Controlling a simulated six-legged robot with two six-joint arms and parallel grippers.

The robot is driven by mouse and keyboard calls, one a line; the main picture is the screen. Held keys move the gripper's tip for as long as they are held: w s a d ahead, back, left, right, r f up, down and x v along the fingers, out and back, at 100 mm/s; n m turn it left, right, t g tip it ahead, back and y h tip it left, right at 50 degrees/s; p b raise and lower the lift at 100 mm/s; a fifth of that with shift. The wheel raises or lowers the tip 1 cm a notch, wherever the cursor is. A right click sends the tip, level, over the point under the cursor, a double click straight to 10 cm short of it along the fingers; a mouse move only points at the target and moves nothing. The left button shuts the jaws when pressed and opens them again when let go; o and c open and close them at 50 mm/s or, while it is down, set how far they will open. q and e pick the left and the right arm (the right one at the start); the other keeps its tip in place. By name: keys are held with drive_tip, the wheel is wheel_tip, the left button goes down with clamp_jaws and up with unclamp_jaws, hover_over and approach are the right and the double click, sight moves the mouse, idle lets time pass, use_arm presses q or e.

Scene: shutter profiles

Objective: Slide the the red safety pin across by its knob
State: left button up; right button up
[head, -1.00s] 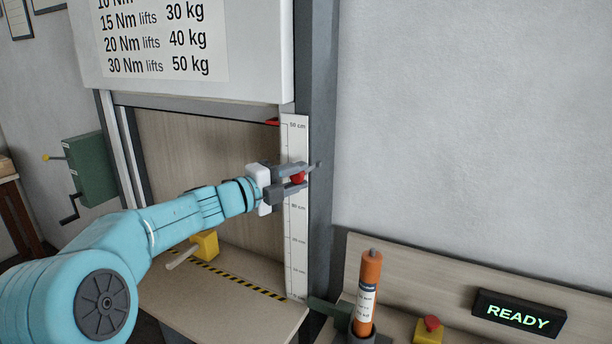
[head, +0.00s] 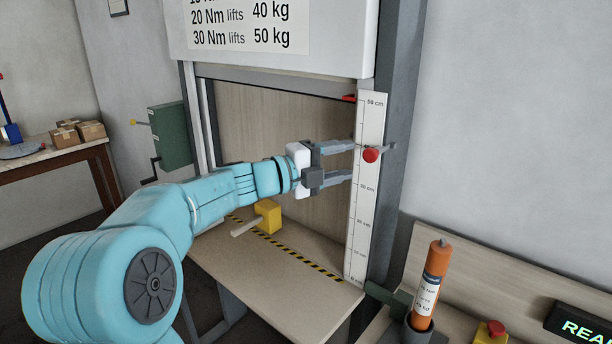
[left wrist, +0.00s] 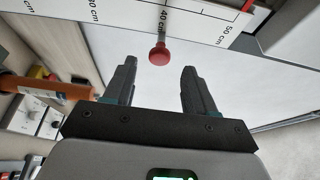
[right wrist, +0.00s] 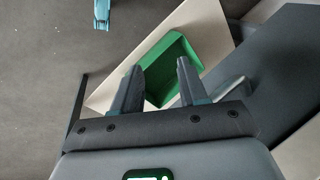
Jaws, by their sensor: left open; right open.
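The red safety pin's round knob (head: 371,155) stands out in front of the white centimetre scale, a little below its top; a grey rod end shows to the right of the frame post. My left gripper (head: 350,161) is open and empty, just left of the knob. In the left wrist view, the knob (left wrist: 159,54) lies just beyond the open fingertips (left wrist: 159,70), roughly centred between them and apart from both. My right gripper (right wrist: 158,72) is open and empty in its wrist view; it is outside the head view.
The scale (head: 367,195) runs down the grey post (head: 400,110). A red pointer (head: 349,98) sits near its top. Below are a yellow block with a handle (head: 268,215) and an orange cylinder (head: 432,285). A green tray (right wrist: 170,70) lies beyond my right fingers.

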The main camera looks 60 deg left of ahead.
use_arm(q)
drive_tip(key=s+b, duration=0.2)
drive_tip(key=s, duration=0.7)
drive_tip(key=shift+a, duration=0.35)
drive_tip(key=shift+s, duration=0.15)
